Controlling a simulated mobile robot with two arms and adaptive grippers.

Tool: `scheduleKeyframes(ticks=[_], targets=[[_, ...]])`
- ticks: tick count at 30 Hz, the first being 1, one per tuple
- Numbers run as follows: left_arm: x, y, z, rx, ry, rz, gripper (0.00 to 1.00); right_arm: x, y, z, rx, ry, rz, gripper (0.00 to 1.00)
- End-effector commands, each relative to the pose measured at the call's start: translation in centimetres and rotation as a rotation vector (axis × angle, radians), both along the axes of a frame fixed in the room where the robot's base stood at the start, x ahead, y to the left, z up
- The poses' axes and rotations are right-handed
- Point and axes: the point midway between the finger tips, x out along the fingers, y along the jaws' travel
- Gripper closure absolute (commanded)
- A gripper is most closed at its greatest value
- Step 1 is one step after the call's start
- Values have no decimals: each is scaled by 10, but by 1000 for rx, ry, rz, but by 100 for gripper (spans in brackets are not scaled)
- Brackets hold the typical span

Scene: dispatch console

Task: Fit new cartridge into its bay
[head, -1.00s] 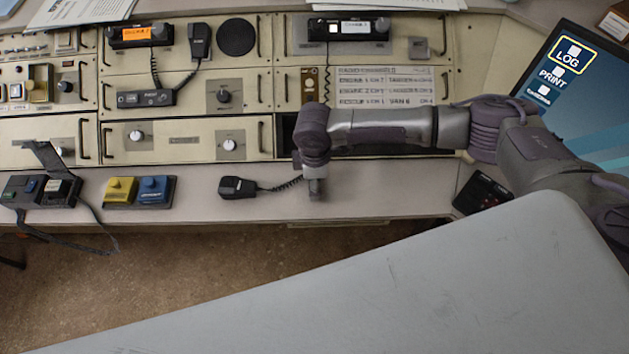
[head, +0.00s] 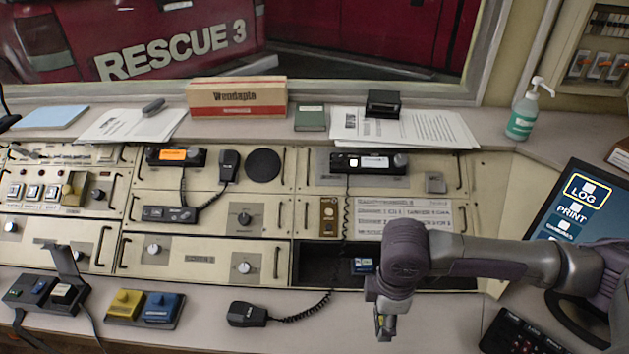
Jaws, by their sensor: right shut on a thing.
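My right gripper (head: 385,328) points down over the desk's front strip, in front of the open bay. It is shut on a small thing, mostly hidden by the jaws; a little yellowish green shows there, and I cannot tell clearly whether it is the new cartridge. The bay (head: 318,265) is a dark opening in the lower console row, partly covered by my right arm. A small dark piece with a blue face (head: 362,265) shows at the bay, left of my wrist. My left gripper is not in view.
A corded hand microphone (head: 248,314) lies left of my gripper. A stand with a yellow block (head: 125,304) and a blue block (head: 161,307) is further left. A black keypad (head: 520,334) and a monitor (head: 570,215) are at right. A black box (head: 383,103) sits on papers behind.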

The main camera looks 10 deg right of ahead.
Motion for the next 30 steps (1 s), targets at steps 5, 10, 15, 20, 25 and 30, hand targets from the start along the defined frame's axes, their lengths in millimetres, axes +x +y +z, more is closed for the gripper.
scheduleKeyframes(ticks=[5, 10, 15, 20, 25, 30], targets=[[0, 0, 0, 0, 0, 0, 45, 0, 1, 4, 1, -1, -40, 79], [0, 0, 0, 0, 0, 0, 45, 3, 7, 21, 7, -3, -251, 79], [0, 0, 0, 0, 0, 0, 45, 5, 15, 46, 11, -1, -590, 79], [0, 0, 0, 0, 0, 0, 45, 4, 20, 69, 8, 1, -900, 79], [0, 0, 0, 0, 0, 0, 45, 3, 24, 86, 4, 2, -1144, 79], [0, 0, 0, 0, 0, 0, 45, 1, 26, 94, 1, 2, -1268, 79]])
